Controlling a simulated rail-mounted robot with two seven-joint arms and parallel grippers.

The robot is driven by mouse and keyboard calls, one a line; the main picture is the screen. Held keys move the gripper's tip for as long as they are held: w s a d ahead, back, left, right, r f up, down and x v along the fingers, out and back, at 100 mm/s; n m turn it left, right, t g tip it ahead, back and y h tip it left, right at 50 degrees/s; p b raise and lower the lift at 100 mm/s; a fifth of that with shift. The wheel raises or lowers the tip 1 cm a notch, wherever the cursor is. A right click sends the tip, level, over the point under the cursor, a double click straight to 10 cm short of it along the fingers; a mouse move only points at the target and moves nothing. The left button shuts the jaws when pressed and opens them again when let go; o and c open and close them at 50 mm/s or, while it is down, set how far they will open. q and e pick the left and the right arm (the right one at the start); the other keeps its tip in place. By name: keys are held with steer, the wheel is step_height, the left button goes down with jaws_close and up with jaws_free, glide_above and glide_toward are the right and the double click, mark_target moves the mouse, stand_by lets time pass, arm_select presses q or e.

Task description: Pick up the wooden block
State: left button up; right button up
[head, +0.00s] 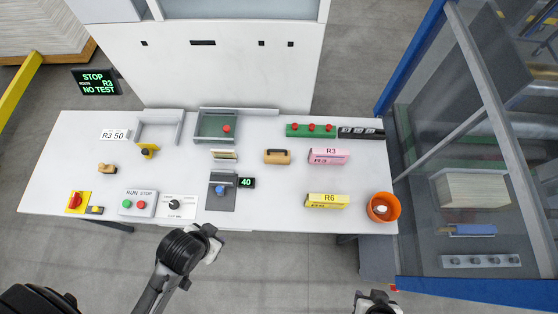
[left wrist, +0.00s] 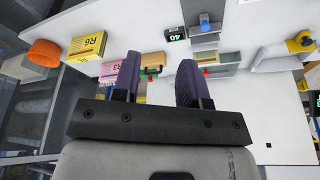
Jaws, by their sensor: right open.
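The wooden block (head: 277,156) is a tan block with a dark strip, lying on the white table (head: 270,190) right of its middle, left of the pink R3 box (head: 328,156). In the left wrist view the block (left wrist: 152,60) shows beyond and between the fingers, partly covered. My left gripper (left wrist: 160,75) is open, with two dark, well-parted fingers and nothing between them. In the head view its arm (head: 185,248) is in front of the table's near edge. My right gripper (head: 377,301) is open at the bottom edge, far from the block and partly cut off.
A yellow R6 box (head: 327,200) and an orange bin (head: 383,207) stand near the right front. A green strip with red knobs (head: 311,130) lies behind the block. A grey tray (head: 216,126) stands to its left. A smaller wooden piece (head: 107,168) lies far left.

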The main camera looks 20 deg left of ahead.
arm_select(q)
steer(key=shift+w+a+r, duration=0.1)
steer(key=shift+w+r, duration=0.15)
steer(key=shift+w, duration=0.45)
steer(key=o, duration=0.7)
steer(key=shift+s+a, duration=0.1)
steer(key=shift+s, duration=0.15)
arm_select(e)
steer(key=shift+w+r, duration=0.1)
steer(key=shift+w, duration=0.3)
arm_select(q)
steer(key=shift+o, duration=0.2)
steer(key=shift+f, duration=0.1)
